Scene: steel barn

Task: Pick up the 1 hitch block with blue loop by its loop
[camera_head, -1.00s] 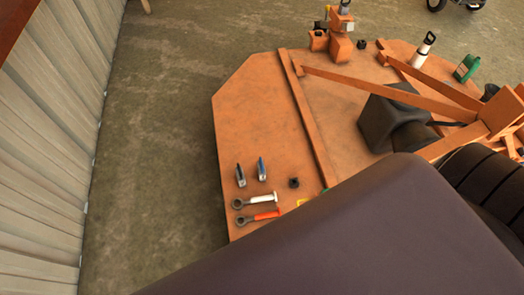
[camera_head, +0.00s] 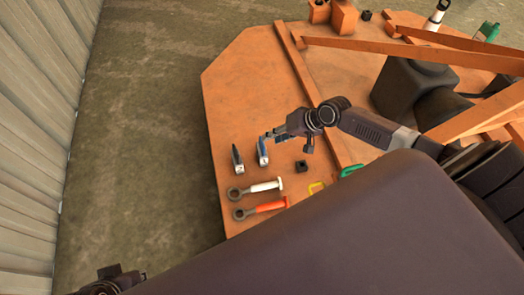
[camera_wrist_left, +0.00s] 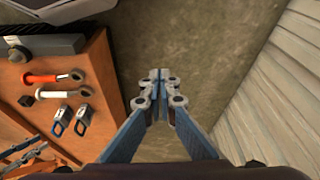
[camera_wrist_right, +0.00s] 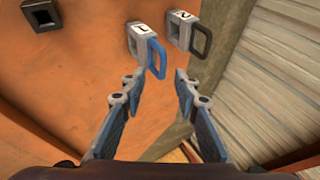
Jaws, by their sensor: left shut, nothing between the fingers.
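The hitch block marked 1 (camera_wrist_right: 135,43), grey with a blue loop (camera_wrist_right: 156,58), sits on the orange deck. It also shows in the head view (camera_head: 263,157) and the left wrist view (camera_wrist_left: 65,114). My right gripper (camera_wrist_right: 157,88) is open and empty, its fingertips to either side of and just short of the blue loop. Beside it stands the block marked 2 (camera_wrist_right: 181,28) with a dark loop. My left gripper (camera_wrist_left: 160,85) is shut and empty, over the ground off the deck; in the head view only part of that arm shows at bottom left.
On the deck (camera_head: 235,100) lie a white-handled (camera_head: 262,187) and an orange-handled eye tool (camera_head: 265,207). A small black socket (camera_head: 301,166) is right of the blocks. Orange beams (camera_head: 400,50) cross farther right. A corrugated wall (camera_head: 40,110) is at left.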

